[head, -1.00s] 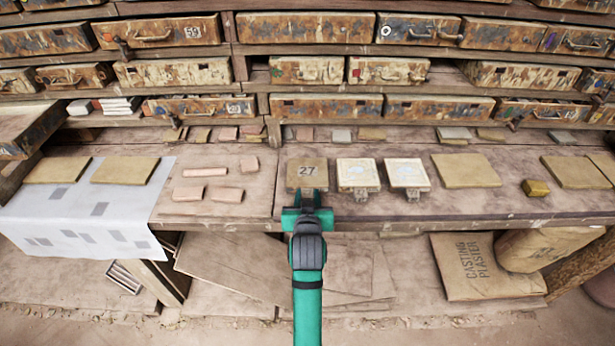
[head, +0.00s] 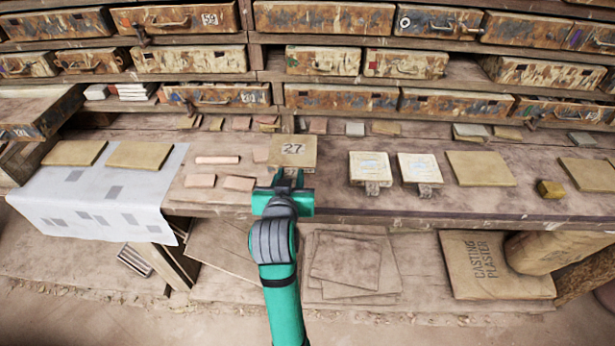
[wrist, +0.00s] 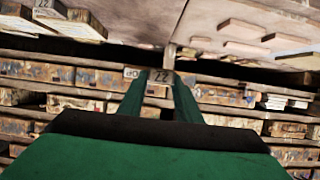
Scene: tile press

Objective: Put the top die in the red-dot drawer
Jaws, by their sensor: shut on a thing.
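My gripper (head: 290,180) is shut on a square tan die marked 27 (head: 292,151) and holds it out in front, over the bench. In the wrist view the die's numbered edge (wrist: 159,83) shows between my green fingers. Two paler dies (head: 370,167) (head: 419,168) with metal tabs lie on the bench to its right. A drawer with a small red mark (head: 405,63) is in the rack behind, above and right of the die, and looks shut. The drawer to its left has a green mark (head: 322,60).
The bench (head: 330,205) is bare just right of my gripper. Pink tile pieces (head: 217,160) and a white sheet with tan slabs (head: 95,205) lie left. More drawers fill the rack.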

